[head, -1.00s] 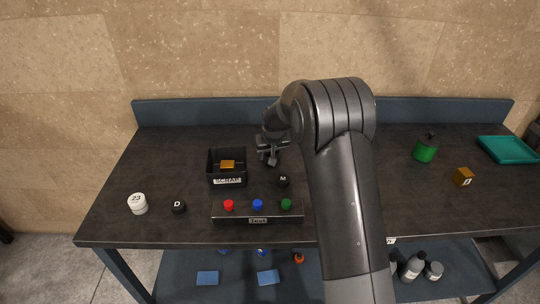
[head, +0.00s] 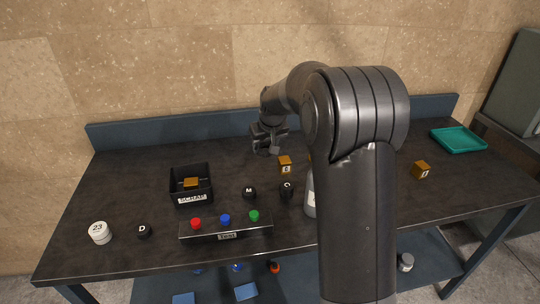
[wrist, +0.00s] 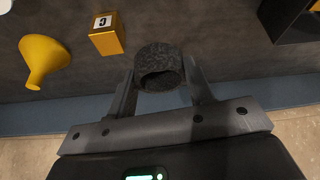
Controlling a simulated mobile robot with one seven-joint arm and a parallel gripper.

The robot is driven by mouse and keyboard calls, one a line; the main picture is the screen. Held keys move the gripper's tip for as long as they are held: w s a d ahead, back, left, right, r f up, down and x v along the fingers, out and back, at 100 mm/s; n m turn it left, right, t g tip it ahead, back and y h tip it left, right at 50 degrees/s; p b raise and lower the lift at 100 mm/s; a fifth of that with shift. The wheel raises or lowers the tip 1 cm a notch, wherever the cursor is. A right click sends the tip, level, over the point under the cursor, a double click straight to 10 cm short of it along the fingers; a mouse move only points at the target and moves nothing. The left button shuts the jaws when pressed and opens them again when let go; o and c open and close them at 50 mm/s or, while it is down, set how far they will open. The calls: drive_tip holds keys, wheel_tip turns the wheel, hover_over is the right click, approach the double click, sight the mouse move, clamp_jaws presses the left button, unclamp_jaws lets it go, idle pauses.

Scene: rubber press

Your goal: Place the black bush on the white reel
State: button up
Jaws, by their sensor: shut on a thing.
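My gripper (wrist: 160,90) is shut on a rough black ring, the black bush (wrist: 158,66), in the wrist view. The bush's hollow opening faces the wrist camera. In the head view my gripper (head: 266,142) is above the back of the dark table, and the bush cannot be made out there. A white round piece marked 23 (head: 100,232) stands at the table's left; I cannot tell whether it is the white reel. Part of another white thing (wrist: 5,5) shows at the top left corner of the wrist view.
A black scrap box (head: 191,196) holds a brown block. A button panel (head: 226,229) sits at the front edge. Brown blocks (head: 285,165) and black lettered pieces (head: 249,193) lie nearby. A yellow funnel (wrist: 43,62) is in the wrist view. A teal tray (head: 458,140) is at the right.

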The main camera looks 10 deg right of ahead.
wheel_tip(320, 180, up, 9)
drive_tip(key=s+d+n, duration=0.1)
drive_tip(key=s+d, duration=0.7)
drive_tip(key=d, duration=0.6)
drive_tip(key=s+d, duration=0.9)
drive_tip(key=d, duration=0.5)
drive_tip(key=w+a+f, duration=0.2)
drive_tip(key=f, duration=0.1)
drive_tip(key=w+a+f, duration=0.3)
drive_tip(key=f, duration=0.1)
drive_tip(key=w+a+f, duration=0.3)
drive_tip(key=f, duration=0.1)
drive_tip(key=shift+w+f, duration=0.1)
drive_tip(key=shift+w, duration=0.15)
drive_tip(key=shift+w+a+f, duration=0.25)
drive_tip(key=shift+w+f, duration=0.05)
drive_tip(key=shift+f, duration=1.95)
drive_tip(key=shift+f, duration=0.15)
